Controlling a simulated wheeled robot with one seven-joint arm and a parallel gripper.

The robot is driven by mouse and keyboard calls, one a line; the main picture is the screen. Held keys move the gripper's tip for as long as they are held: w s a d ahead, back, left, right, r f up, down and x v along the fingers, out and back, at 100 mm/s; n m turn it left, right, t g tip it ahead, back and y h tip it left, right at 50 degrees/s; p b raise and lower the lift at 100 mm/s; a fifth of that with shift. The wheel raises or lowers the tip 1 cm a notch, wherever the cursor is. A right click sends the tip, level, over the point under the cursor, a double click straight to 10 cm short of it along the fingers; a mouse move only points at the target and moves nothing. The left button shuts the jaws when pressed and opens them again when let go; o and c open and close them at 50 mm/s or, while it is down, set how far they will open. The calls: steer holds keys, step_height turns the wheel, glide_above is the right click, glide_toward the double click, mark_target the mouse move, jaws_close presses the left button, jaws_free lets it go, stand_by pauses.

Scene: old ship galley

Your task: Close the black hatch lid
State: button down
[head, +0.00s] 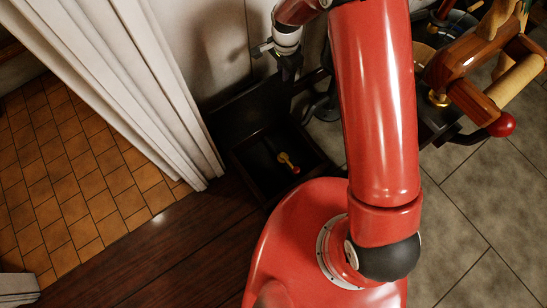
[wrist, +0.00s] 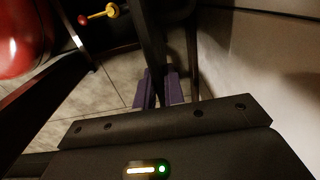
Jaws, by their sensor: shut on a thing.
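The black hatch lid (head: 245,108) stands raised, roughly upright, at the back of a dark open box (head: 248,160) in the head view. My gripper (head: 287,75) is at the lid's upper right part, near the wall. In the wrist view the two purple fingers of my gripper (wrist: 158,92) are closed on either side of the lid's dark edge (wrist: 152,35). The fingertips are small and dark in the head view, so the exact contact is hard to see there.
A yellow object with a red tip (head: 287,162) lies inside the box. A pale curtain (head: 130,80) hangs to the left. A wooden rack with a red knob (head: 500,125) stands at the right. A pale wall (head: 205,45) is close behind the lid.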

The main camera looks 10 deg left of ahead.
steer(key=s+d+f+t+y+b, duration=0.1)
steer(key=s+d+t+y+b, duration=0.1)
steer(key=s+d+b, duration=0.2)
steer(key=d+b, duration=0.1)
steer(key=b, duration=0.2)
steer(key=shift+s+f, duration=0.2)
steer(key=shift+s, duration=0.2)
steer(key=shift+b, duration=0.35)
